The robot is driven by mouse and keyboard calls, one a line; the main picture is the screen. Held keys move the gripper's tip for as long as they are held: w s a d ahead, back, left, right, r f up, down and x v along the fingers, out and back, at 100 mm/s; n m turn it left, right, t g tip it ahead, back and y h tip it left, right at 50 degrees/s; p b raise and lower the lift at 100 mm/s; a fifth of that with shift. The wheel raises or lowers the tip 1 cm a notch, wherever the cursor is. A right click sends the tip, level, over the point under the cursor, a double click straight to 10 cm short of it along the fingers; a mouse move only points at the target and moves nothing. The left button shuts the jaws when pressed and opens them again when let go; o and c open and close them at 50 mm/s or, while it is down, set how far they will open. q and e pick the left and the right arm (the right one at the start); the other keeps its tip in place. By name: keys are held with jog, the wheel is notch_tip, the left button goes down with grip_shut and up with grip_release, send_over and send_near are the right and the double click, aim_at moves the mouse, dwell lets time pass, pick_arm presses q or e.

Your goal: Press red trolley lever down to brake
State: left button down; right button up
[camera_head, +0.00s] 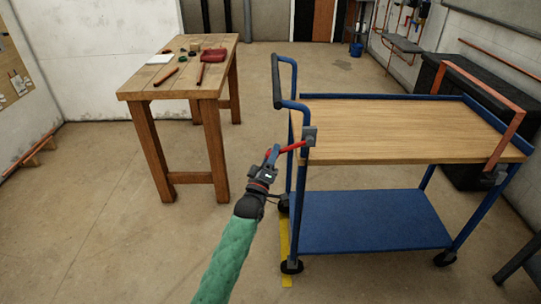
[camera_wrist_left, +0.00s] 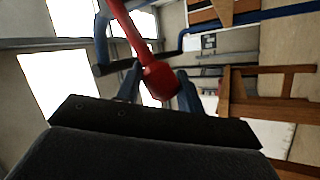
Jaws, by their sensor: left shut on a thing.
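The red lever (camera_head: 288,149) is on the left end of the blue trolley (camera_head: 380,222), at a grey bracket (camera_head: 309,135) below the handle. It slants slightly down toward the left in the head view. My left gripper (camera_head: 271,154) is at the lever's free end. In the left wrist view the lever's red knob (camera_wrist_left: 159,80) sits between the two blue fingers of the left gripper (camera_wrist_left: 160,92), which are shut on it. The fingers hide part of the lever's end in the head view. My right gripper is in neither view.
A wooden workbench (camera_head: 160,92) with tools stands left of the trolley. The trolley's blue handle (camera_head: 278,82) rises above the lever. A yellow floor strip (camera_head: 285,262) runs by the trolley's wheels. A black chest stands behind at right. Floor between bench and trolley is clear.

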pick_arm(q)
jog(key=shift+d+f, duration=0.1)
jog(key=shift+f, duration=0.25)
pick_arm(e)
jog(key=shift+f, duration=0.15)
pick_arm(q)
jog(key=c, duration=1.2)
grip_release()
jog(key=shift+o, duration=1.4)
jog(key=shift+r, duration=0.1)
jog(key=shift+s, duration=0.1)
jog(key=shift+s+f, duration=0.2)
jog(key=shift+s, duration=0.05)
jog(key=b+v, duration=0.1)
jog(key=v, duration=0.6)
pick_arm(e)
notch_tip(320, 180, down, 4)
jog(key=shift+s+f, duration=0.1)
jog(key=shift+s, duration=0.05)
